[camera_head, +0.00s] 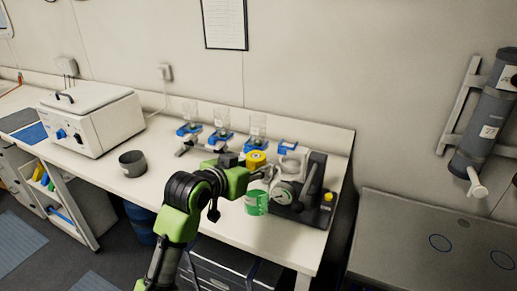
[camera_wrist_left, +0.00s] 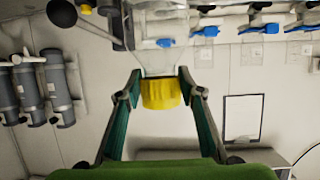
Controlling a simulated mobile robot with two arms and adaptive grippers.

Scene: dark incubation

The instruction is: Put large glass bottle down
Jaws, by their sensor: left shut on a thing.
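The large glass bottle has a clear body and a yellow cap; it shows in the left wrist view (camera_wrist_left: 161,62), with the cap toward my palm. In the head view its yellow cap (camera_head: 256,158) shows above the bench (camera_head: 105,178), just beyond my gripper. My left gripper (camera_head: 262,172) is shut on the bottle; in the left wrist view its fingers (camera_wrist_left: 160,76) lie on both sides of the neck just past the cap. The arm hides much of the bottle in the head view, and I cannot tell whether its base touches the bench. My right gripper is not in view.
Several clear vessels on blue-and-white stands (camera_head: 222,140) line the back. A dark grey pot (camera_head: 132,163) and white lidded machine (camera_head: 92,120) stand left.

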